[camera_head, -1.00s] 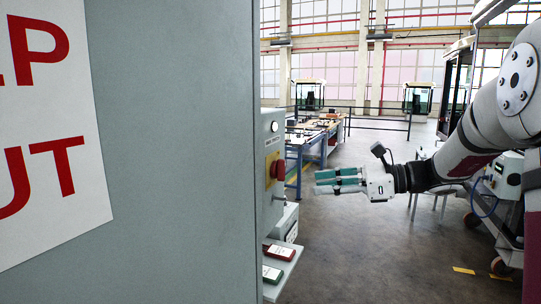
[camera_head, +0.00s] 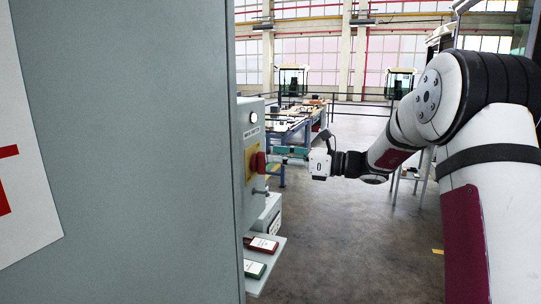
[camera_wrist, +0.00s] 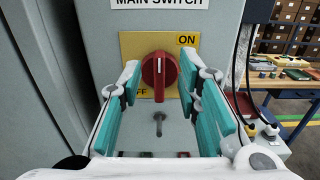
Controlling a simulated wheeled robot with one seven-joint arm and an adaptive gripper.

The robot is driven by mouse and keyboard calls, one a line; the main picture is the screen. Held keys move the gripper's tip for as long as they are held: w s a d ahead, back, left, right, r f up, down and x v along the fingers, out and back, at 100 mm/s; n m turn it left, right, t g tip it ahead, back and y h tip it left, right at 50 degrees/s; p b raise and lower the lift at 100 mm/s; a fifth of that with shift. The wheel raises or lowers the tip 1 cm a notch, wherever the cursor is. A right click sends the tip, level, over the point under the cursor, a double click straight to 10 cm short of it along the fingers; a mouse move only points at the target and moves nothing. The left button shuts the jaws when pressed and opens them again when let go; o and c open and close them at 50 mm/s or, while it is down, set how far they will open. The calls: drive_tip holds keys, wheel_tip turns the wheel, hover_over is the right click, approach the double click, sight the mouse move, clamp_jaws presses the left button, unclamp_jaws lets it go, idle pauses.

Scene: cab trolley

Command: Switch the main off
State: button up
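The main switch is a red rotary knob (camera_wrist: 159,76) on a yellow plate (camera_wrist: 130,45) under a "MAIN SWITCH" label (camera_wrist: 160,3). "ON" is printed at the plate's upper right; the "OFF" lettering at lower left is partly hidden by a finger. The knob's grip bar stands about upright, with a pale mark near its top. In the head view the knob (camera_head: 258,162) sticks out from the cabinet side. My gripper (camera_wrist: 160,82) is open, its teal-padded fingers on either side of the knob. It also shows in the head view (camera_head: 272,154). Whether a finger touches the knob I cannot tell.
A small metal peg (camera_wrist: 158,123) sticks out below the plate. A shelf (camera_head: 277,256) under the switch holds a red tag (camera_head: 262,245) and a green tag (camera_head: 254,268). The grey cabinet (camera_head: 140,150) fills the left. Workbenches (camera_head: 290,127) stand behind; open floor lies right.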

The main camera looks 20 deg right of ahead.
sight(259, 163)
drive_tip(key=shift+x, duration=1.45)
clamp_jaws()
